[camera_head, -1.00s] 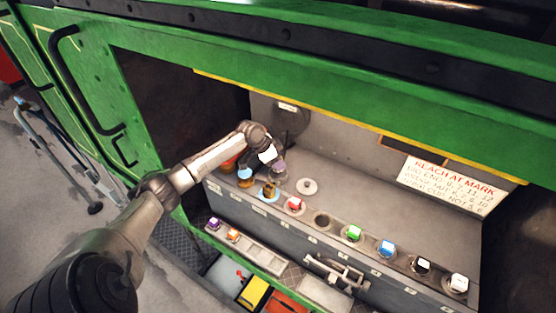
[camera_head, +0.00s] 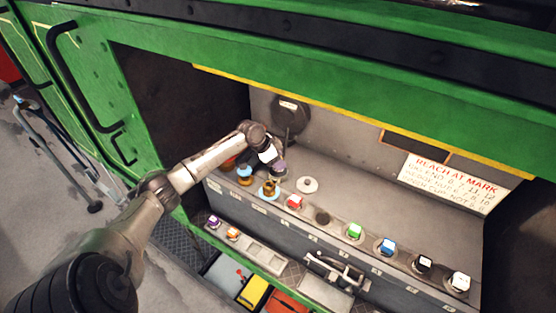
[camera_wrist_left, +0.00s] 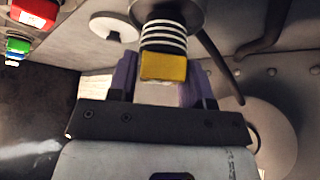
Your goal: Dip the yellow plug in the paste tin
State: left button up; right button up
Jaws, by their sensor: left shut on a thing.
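The yellow plug (camera_wrist_left: 164,68) shows in the left wrist view, with a black-and-white banded shank. My left gripper (camera_wrist_left: 160,88) has purple fingers on either side of it and is shut on it. The shank points at a round grey tin (camera_wrist_left: 190,10), seemingly the paste tin, at the top edge of that view. Its end meets or overlaps the tin; I cannot tell how deep it reaches. In the head view my left gripper (camera_head: 277,166) is at the back left of the shelf, and hides the plug and most of the tin. My right gripper is not in view.
A pale round lid (camera_head: 307,185) lies right of the gripper. A row of coloured plugs, including red (camera_head: 294,202), green (camera_head: 354,231) and blue (camera_head: 386,246), lines the shelf front, with an empty socket (camera_head: 322,217) between. Brass (camera_head: 269,188) and blue-topped (camera_head: 245,174) fittings stand close by.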

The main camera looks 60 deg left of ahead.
pick_arm(q)
jog(key=shift+f, duration=0.4)
dwell(0.3)
dwell(0.7)
jog(key=shift+f, duration=0.1)
dwell(0.8)
notch_tip(320, 180, up, 3)
jog(key=p, duration=0.3)
jog(key=shift+r+p, duration=1.75)
jog(key=shift+r, duration=0.35)
